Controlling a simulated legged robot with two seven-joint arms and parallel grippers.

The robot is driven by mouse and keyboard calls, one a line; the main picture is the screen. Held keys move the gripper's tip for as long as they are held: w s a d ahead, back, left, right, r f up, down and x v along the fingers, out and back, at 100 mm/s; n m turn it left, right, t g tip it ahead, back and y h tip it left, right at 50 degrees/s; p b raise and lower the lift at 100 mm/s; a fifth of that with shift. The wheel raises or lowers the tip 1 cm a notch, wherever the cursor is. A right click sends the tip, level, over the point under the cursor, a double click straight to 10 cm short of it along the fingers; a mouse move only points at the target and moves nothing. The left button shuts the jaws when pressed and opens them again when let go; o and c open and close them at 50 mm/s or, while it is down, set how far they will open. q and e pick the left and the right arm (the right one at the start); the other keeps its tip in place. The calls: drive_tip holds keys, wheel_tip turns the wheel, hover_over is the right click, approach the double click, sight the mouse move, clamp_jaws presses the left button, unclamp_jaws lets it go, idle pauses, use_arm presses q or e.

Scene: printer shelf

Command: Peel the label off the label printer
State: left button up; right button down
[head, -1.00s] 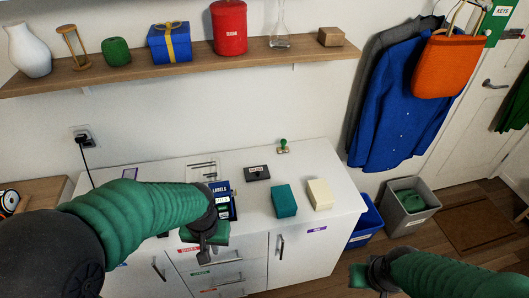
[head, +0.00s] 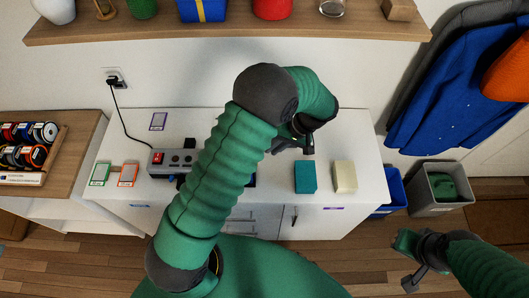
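The label printer is not clearly in view. Only a small dark blue edge (head: 252,180) shows beside my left forearm, where the blue box marked LABELS stood earlier, and my arm hides the rest. No label can be made out. My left gripper (head: 294,148) is over the back of the white cabinet top, above and behind the teal block. Its fingers look apart, with nothing seen between them. My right gripper (head: 409,262) is open and empty over the floor, right of the cabinet.
A teal block (head: 305,177) and a cream block (head: 345,176) stand on the white cabinet (head: 362,150). A grey power strip (head: 172,162) with a red switch lies at left. A shelf (head: 230,30) hangs above. Bins (head: 440,205) stand at right.

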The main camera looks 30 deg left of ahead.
use_arm(q)
drive_tip(key=p+x, duration=0.1)
drive_tip(key=x, duration=0.6)
drive_tip(key=shift+a+f, duration=0.25)
drive_tip(key=shift+f, duration=0.05)
clamp_jaws()
drive_tip(key=shift+s, duration=0.1)
drive_tip(key=w+d+b, duration=0.1)
drive_tip(key=w+d, duration=0.2)
drive_tip(key=d, duration=0.2)
drive_tip(key=shift+w+b, duration=0.2)
drive_tip(key=shift+b, duration=0.1)
idle(0.9)
drive_tip(key=shift+w+d, duration=0.2)
drive_tip(key=shift+d, duration=0.3)
